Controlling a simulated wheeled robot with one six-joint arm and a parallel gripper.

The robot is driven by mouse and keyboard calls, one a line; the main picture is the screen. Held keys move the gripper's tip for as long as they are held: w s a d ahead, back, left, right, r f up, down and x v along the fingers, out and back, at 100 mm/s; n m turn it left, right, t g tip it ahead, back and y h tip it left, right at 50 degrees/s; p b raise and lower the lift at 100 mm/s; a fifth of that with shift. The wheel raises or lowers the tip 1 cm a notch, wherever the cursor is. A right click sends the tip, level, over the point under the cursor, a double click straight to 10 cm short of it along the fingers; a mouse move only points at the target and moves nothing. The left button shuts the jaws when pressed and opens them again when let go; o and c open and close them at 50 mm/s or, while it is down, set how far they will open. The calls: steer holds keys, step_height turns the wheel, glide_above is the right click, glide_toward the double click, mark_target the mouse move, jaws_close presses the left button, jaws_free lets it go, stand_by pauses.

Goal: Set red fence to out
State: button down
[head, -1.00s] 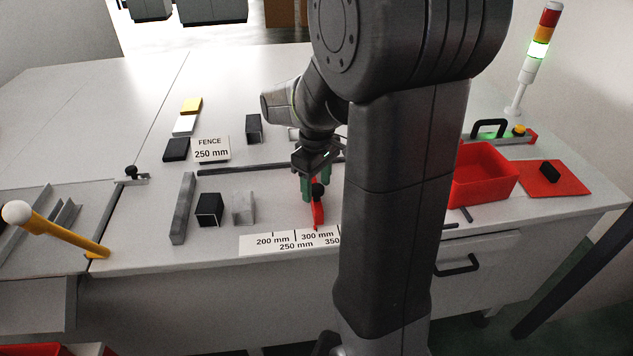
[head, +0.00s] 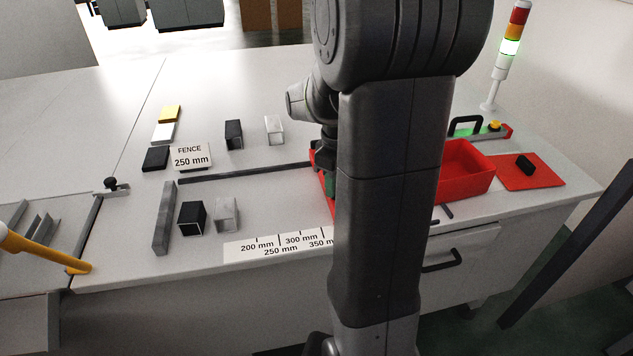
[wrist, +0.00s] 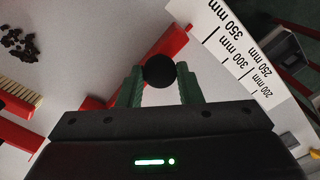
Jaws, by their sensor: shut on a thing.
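The red fence (wrist: 168,47) shows in the wrist view as a red bar with a round black knob (wrist: 159,71). My gripper (wrist: 160,88), with green fingers, is shut on the knob. The fence's tip points toward the high-number end of the white scale (wrist: 240,50). In the head view, my arm hides the knob and most of the fence; a red strip (head: 318,165) and a bit of green finger show at the arm's left edge. The scale (head: 275,247) reads 200 to 350 mm, its right end hidden. A sign (head: 190,157) reads FENCE 250 mm.
A red bin (head: 466,170) and a red mat (head: 540,178) with a black block stand at the right. In the wrist view, a brush (wrist: 18,93) and black bits lie left.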

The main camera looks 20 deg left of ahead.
steer(key=shift+w+d, duration=0.2)
steer(key=shift+d, duration=0.15)
steer(key=c, duration=1)
jaws_free()
steer(key=shift+c, duration=0.2)
steer(key=shift+r, duration=0.1)
step_height(320, 180, up, 14)
steer(key=shift+f, duration=0.25)
